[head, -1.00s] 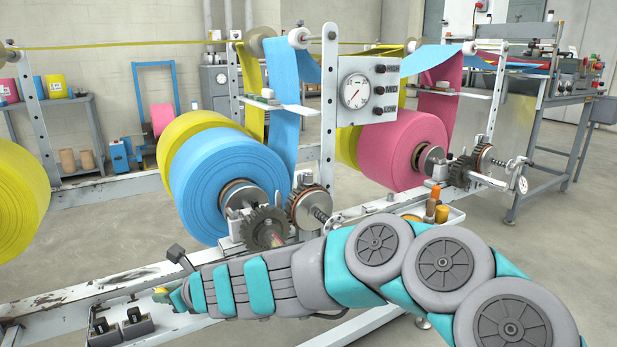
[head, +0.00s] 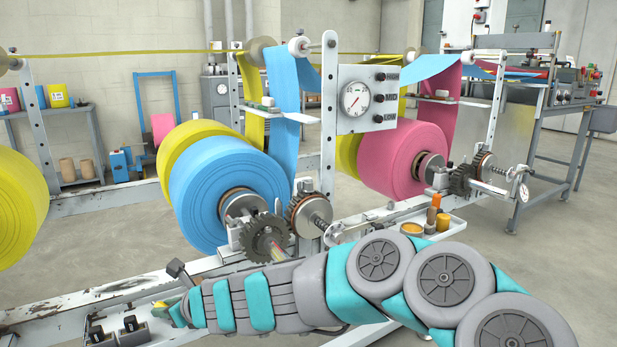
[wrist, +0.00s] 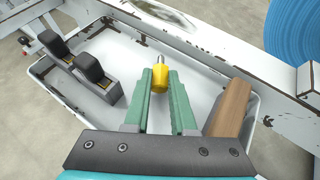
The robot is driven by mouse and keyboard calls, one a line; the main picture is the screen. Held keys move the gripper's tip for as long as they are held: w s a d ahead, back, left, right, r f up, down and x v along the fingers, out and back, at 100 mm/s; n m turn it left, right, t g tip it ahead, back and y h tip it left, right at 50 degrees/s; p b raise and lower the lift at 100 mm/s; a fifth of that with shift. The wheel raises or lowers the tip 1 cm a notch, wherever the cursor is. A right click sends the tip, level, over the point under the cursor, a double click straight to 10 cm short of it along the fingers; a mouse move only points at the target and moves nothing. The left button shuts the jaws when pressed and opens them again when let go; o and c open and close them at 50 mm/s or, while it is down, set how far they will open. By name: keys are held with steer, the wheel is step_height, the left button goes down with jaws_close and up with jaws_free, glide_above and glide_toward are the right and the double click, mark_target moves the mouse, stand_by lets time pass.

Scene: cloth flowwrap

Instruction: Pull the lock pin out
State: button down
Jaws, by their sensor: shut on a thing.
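My gripper (wrist: 161,86) has two green fingers. It is shut on a yellow pin head with a short metal tip, the lock pin (wrist: 159,80), in the wrist view. The pin is at the fingertips, over a white tray (wrist: 120,62). In the head view my gripper is at the lower left, largely hidden by my own arm, and a small yellow bit (head: 160,304) shows at its end. I cannot tell from these views whether the pin touches the tray.
The tray holds two black-topped blocks (wrist: 90,68) at left and a brown wooden piece (wrist: 228,108) at right. A white machine rail (head: 75,307) runs behind it. A blue film roll (head: 215,195) and a dark gear (head: 262,238) stand beyond my arm.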

steer(key=shift+f+b, duration=0.3)
steer(key=shift+f, duration=0.15)
steer(key=c, duration=0.7)
jaws_free()
steer(key=shift+o, duration=0.2)
steer(key=p+v, duration=0.1)
steer(key=v, duration=0.5)
steer(key=shift+d+r, duration=0.25)
steer(key=shift+s+d+r, duration=0.2)
steer(key=shift+s+d, duration=0.15)
steer(key=shift+d, duration=0.1)
